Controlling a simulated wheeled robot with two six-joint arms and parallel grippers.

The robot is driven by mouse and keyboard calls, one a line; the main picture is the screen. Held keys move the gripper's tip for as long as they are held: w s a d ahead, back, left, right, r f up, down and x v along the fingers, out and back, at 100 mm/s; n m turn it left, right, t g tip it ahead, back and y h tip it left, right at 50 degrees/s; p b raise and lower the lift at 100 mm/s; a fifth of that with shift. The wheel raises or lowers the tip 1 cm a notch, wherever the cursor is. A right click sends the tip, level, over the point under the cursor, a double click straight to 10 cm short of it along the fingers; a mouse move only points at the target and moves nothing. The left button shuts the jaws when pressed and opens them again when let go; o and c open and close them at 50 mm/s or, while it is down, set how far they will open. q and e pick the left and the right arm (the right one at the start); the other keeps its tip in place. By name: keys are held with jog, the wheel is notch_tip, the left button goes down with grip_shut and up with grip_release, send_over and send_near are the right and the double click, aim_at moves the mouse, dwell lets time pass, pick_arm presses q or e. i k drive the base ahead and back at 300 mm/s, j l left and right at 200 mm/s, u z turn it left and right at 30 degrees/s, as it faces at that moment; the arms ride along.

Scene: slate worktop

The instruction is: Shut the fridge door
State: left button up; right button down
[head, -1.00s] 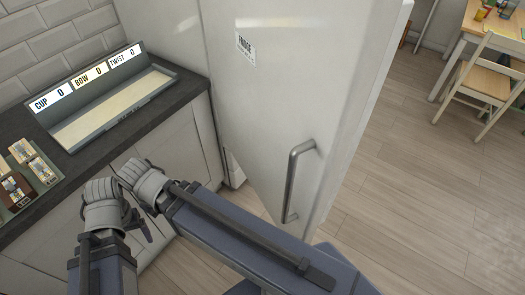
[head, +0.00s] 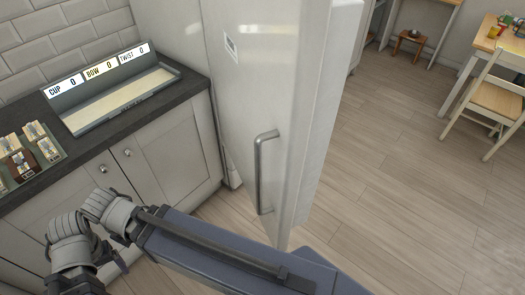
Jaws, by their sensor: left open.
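The fridge door (head: 255,100) is white and stands open, swung out past the counter's end. Its grey bar handle (head: 262,172) is on the face turned left, with a small label (head: 231,47) higher up. My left gripper (head: 70,238) is open at the lower left, in front of the base cabinets. My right gripper (head: 103,210) is just beside it, its arm crossing below the door from the lower right; its finger gap is unclear. Both are left of the handle, apart from it. The fridge interior is hidden behind the door.
A dark counter (head: 190,92) with white cabinets (head: 170,160) runs along the left. On it are a scoreboard tray (head: 128,105) and a tray of small cards (head: 50,160). Wooden floor (head: 400,210) is clear on the right, up to a chair (head: 500,98) and table.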

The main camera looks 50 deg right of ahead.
aim_at(279, 69)
jog(key=k+z, duration=0.35)
jog(key=k, duration=0.15)
jog(key=k+l+z, duration=0.3)
jog(key=k, duration=0.2)
